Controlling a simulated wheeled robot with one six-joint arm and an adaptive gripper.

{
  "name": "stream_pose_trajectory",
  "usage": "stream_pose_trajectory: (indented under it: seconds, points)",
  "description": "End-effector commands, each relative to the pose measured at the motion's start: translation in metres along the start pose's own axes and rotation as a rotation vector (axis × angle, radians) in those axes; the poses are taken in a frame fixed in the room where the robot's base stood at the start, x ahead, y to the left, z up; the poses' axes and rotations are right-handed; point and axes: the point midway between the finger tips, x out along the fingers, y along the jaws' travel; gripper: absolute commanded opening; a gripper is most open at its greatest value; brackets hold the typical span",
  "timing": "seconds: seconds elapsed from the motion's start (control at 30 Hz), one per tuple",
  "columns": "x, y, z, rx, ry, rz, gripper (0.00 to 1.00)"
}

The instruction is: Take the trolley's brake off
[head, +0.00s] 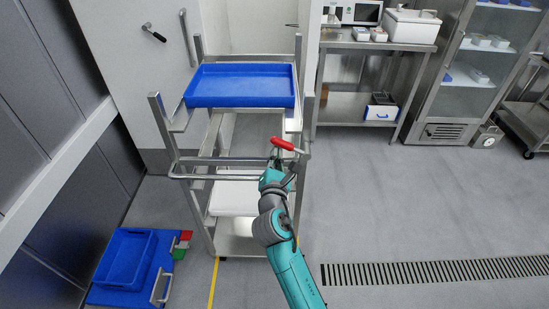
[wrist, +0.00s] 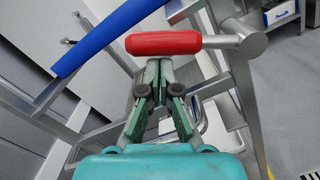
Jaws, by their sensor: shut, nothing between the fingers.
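The steel trolley (head: 198,162) stands in the middle of the head view with a blue tray (head: 240,103) on top. A red-gripped lever (head: 283,144), which looks like its brake, sits at the right near post. In the wrist view the red grip (wrist: 163,43) lies level, on a metal rod running right to a round steel hub (wrist: 241,40). My gripper (head: 277,160) is just below the lever. In the wrist view my gripper (wrist: 159,66) is shut and empty, its tips at the red grip's lower edge; I cannot tell whether they touch.
A steel bench (head: 340,42) and a glass-door cabinet (head: 478,75) stand at the back right. A floor drain (head: 430,270) crosses the open floor right of my arm. Trolley rails surround my gripper.

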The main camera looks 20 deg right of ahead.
Motion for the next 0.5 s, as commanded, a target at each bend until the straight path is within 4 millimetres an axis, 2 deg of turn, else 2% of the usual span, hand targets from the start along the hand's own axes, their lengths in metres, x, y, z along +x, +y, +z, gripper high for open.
stream_pose_trajectory:
  seconds: [0.5]
  points:
    - [0.0002,0.0013,0.0051,0.059,0.0,-0.003,0.0]
